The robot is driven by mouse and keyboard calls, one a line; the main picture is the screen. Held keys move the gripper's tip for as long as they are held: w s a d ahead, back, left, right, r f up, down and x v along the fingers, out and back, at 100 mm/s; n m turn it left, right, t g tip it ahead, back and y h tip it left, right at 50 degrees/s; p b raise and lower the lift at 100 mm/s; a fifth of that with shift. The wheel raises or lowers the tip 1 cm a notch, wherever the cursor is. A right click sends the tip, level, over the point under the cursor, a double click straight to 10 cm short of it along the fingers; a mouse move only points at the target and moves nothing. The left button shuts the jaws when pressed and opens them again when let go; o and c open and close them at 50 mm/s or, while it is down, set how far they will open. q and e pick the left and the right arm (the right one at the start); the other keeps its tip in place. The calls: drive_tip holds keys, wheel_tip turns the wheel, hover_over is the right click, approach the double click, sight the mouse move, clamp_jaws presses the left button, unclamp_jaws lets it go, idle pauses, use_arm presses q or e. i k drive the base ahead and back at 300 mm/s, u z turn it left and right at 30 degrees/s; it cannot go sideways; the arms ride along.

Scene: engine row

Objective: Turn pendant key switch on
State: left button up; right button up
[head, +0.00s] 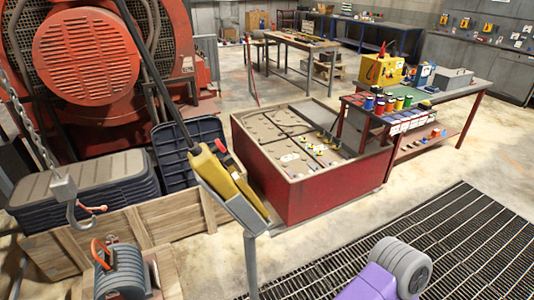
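A yellow pendant (211,170) leans tilted on a grey plate (246,212) on top of a thin grey post (251,262), left of the picture's middle. A dark cable runs up and left from it. A red part (222,146) shows at its upper right edge. I cannot make out the key switch or its position at this size. A purple and grey link of my arm comes in at the bottom right, apart from the pendant. Neither of my grippers shows.
A red-sided bin (322,196) stands right behind the pendant. Wooden crate boards (105,233) and dark lidded bins (85,190) stand left. A hook (80,215) hangs on a chain there. A workbench (455,92) stands beyond.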

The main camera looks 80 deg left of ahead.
sight(228, 161)
drive_tip(key=u, duration=2.85)
drive_tip(key=i, duration=0.5)
drive_tip(key=u, duration=0.05)
drive_tip(key=k, duration=1)
drive_tip(key=z, duration=1.8)
drive_tip(key=i, duration=1.2)
drive_tip(key=u, duration=2.4)
